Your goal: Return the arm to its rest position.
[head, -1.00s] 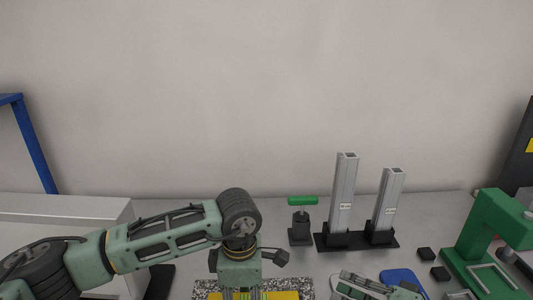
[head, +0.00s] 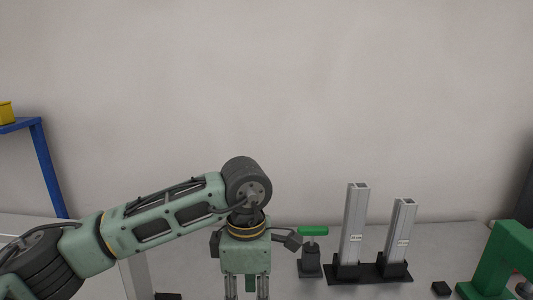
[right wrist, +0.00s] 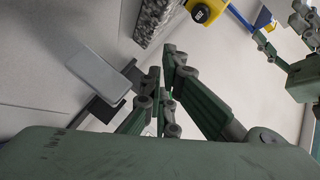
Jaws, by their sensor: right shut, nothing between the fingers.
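My left arm comes in from the left in the head view. Its green gripper (head: 246,284) points down at the bottom edge, with the fingertips cut off, so its opening is hidden. My right gripper (right wrist: 166,72) shows in the right wrist view with its green linkage fingers close together. It is shut and empty, hanging free of any object. The right arm is out of the head view.
Two upright metal profiles (head: 354,225) stand in a black base, with a green-handled tool (head: 312,233) at their left. A green press-like frame (head: 503,262) is at the right. A blue stand (head: 47,165) is at the left. A yellow piece (right wrist: 204,11) shows in the wrist view.

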